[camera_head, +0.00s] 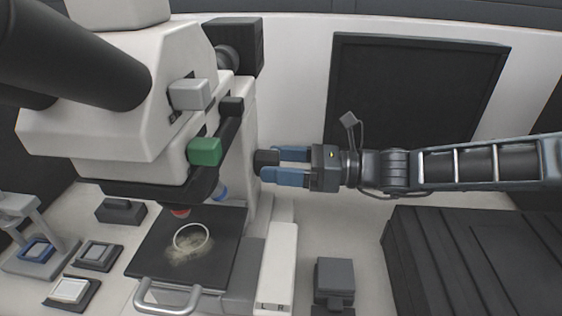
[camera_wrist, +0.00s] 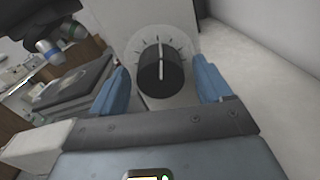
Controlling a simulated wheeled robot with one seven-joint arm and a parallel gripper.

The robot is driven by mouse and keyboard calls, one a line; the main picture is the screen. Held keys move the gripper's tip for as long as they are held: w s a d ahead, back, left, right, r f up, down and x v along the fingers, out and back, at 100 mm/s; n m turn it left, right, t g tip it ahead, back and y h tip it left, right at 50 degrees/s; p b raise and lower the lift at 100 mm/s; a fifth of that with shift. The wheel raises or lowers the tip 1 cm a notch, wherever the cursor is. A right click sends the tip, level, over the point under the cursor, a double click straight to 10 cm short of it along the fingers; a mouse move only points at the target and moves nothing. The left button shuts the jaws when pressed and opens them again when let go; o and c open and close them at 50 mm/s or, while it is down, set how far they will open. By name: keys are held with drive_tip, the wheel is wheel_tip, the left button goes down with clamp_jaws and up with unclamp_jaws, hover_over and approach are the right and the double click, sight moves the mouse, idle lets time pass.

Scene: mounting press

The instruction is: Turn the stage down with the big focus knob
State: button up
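A black round knob (camera_head: 266,159) with a dial of tick marks sticks out from the side of the white microscope (camera_head: 107,150). In the wrist view the knob (camera_wrist: 161,72) faces me, with a pale line across its face. My gripper (camera_head: 279,165) has blue fingers, one on each side of the knob. The fingers are open, and a gap shows between each finger and the knob in the wrist view. The black stage (camera_head: 152,259) lies under the objectives, with a pale ring (camera_head: 207,235) on it. No other focus knob is clearly visible.
A large dark ribbed box (camera_head: 460,260) stands at lower right, below my arm. A small dark block (camera_head: 334,275) and a white strip (camera_head: 278,265) lie in front. Small trays (camera_head: 70,292) sit at left.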

drive_tip(key=c, duration=1)
drive_tip(key=shift+f+n+b, duration=0.1)
drive_tip(key=shift+n+b, duration=0.2)
drive_tip(key=shift+b, duration=0.15)
drive_tip(key=n+b, duration=1.2)
drive_tip(key=b, duration=0.2)
drive_tip(key=n+b, duration=1.3)
drive_tip(key=b, duration=0.2)
drive_tip(key=shift+s+f+g, duration=0.1)
drive_tip(key=shift+f+g, duration=0.1)
drive_tip(key=shift+g, duration=0.1)
drive_tip(key=shift+b, duration=0.3)
drive_tip(key=o, duration=1.1)
drive_tip(key=shift+r, duration=0.15)
drive_tip(key=shift+c, duration=0.2)
